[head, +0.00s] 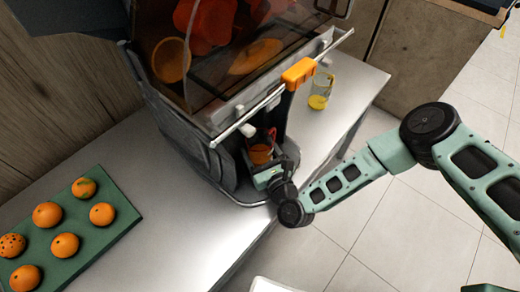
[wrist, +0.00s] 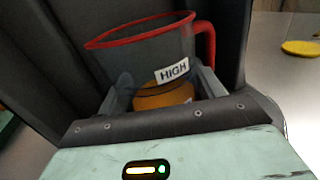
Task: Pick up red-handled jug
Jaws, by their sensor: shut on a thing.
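The red-handled jug (wrist: 135,55) is a clear jug with a red rim, a red handle on its right and a label reading "HIGH". Orange juice shows in its lower part. It stands in the dark recess of the juicer (head: 225,110). In the head view the jug (head: 260,154) is small and partly hidden by my gripper (head: 266,172). In the wrist view my gripper (wrist: 168,88) has one finger on each side of the jug's lower body and is shut on it. The jug's base is hidden behind the gripper.
Dark juicer walls stand close on both sides of the jug. A green tray (head: 125,217) with several oranges lies at the left. Open floor is at the right.

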